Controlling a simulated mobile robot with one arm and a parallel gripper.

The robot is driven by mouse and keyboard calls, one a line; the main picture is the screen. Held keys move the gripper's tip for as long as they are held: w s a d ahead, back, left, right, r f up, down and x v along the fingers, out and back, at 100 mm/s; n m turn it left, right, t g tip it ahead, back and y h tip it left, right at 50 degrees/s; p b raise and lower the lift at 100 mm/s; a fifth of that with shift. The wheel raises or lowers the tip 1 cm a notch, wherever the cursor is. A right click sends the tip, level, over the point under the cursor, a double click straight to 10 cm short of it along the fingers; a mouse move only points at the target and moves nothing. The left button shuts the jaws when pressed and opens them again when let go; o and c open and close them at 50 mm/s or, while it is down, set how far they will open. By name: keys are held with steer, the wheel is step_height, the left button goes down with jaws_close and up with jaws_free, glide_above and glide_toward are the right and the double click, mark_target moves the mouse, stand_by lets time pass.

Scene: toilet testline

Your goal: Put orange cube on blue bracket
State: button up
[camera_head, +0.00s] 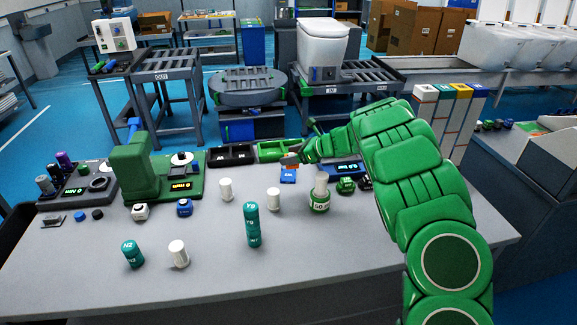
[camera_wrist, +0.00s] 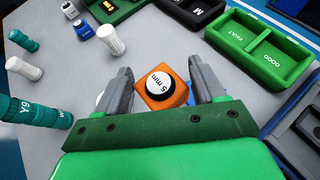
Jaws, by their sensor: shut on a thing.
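The orange cube (camera_wrist: 152,101) carries a round white label with a black rim reading "5 mm". It sits between the two fingers of my gripper (camera_wrist: 158,77) in the wrist view. In the head view the orange cube (camera_head: 290,160) shows at the tip of my gripper (camera_head: 294,158), above the table. A small blue piece with a white label, seemingly the blue bracket (camera_head: 288,176), stands just below the cube in the head view. Whether the cube touches it I cannot tell. In the wrist view the cube and fingers mostly hide what is underneath.
A green two-part tray (camera_wrist: 262,45) marked FAULT and GOOD lies beyond the cube, beside a black tray (camera_head: 232,155). White cylinders (camera_head: 274,199), a green-white jar (camera_head: 319,203) and teal stacked cylinders (camera_head: 252,224) stand nearby. The front right of the table is clear.

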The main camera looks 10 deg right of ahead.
steer(key=shift+w+d+f, duration=0.1)
steer(key=shift+w+f, duration=1.55)
steer(key=shift+w, duration=0.25)
steer(key=shift+w+f, duration=1.65)
steer(key=shift+w, duration=0.25)
steer(key=shift+w+f, duration=0.15)
steer(key=shift+f, duration=0.15)
steer(key=shift+w+f, duration=0.1)
steer(key=shift+f, duration=1.45)
steer(key=shift+f, duration=0.1)
steer(key=o, duration=1.1)
